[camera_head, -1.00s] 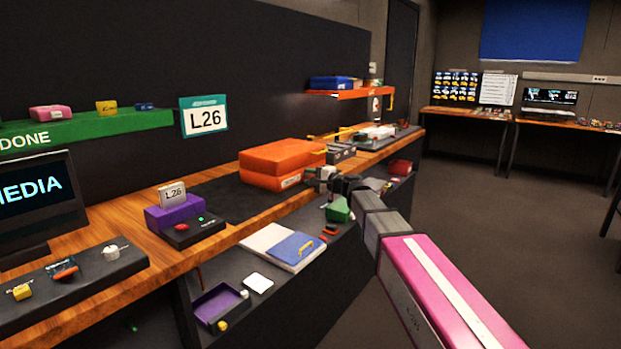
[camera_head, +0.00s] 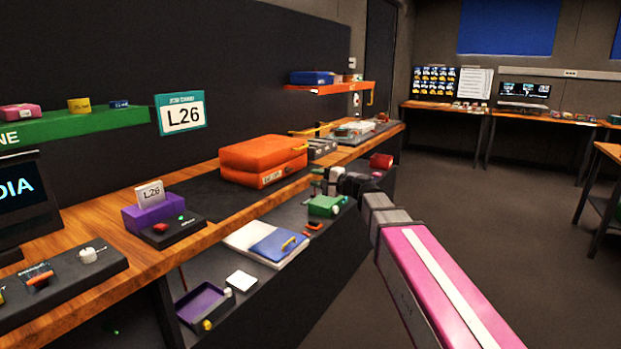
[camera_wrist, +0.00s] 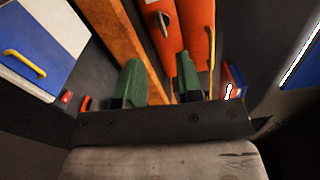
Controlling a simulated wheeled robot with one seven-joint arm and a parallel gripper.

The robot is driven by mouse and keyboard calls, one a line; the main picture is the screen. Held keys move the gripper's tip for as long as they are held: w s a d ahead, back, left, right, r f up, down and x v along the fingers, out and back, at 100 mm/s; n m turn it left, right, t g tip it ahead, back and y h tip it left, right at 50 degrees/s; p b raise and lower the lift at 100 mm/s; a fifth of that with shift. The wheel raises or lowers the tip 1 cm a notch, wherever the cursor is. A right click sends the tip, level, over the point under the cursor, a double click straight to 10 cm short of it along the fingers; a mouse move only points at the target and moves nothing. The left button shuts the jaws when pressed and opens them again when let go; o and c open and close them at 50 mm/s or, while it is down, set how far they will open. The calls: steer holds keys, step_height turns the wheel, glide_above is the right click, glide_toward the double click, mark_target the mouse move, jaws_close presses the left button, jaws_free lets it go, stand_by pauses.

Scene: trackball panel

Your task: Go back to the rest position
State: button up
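My gripper (camera_wrist: 158,82) shows in the wrist view with two green fingers spread apart and nothing between them. Behind the fingers are the wooden bench edge (camera_wrist: 115,35) and an orange case (camera_wrist: 200,28). In the head view my arm reaches forward from the lower right, and its end (camera_head: 326,180) is beside the bench's front edge, right of the orange case (camera_head: 262,155). The fingertips are too small there to make out clearly. The task names no object.
The wooden bench (camera_head: 215,222) runs along the left, with a purple card holder (camera_head: 150,215) on it. On the lower shelf are a green box (camera_head: 324,205), a blue-and-white binder (camera_head: 265,243) and a purple tray (camera_head: 200,304). The floor (camera_head: 480,220) at right is open.

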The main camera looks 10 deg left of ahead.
steer(key=s+d+f+n+g+h, duration=0.2)
steer(key=s+d+f+h, duration=0.2)
steer(key=d+f, duration=0.55)
steer(key=s+d+f+n+g+h, duration=0.15)
steer(key=s+d+f+h, duration=0.35)
steer(key=f, duration=0.8)
steer(key=s+d+f+n+g+h, duration=0.1)
steer(key=s+d+f+h, duration=0.2)
steer(key=d, duration=0.7)
steer(key=s+d+f+n+g+h, duration=0.1)
steer(key=s+d+f+g+h, duration=0.1)
steer(key=s+d+f+h, duration=0.2)
steer(key=s+d+f, duration=0.3)
steer(key=d+f, duration=0.3)
steer(key=shift+s+f+h, duration=0.25)
steer(key=shift+h, duration=0.05)
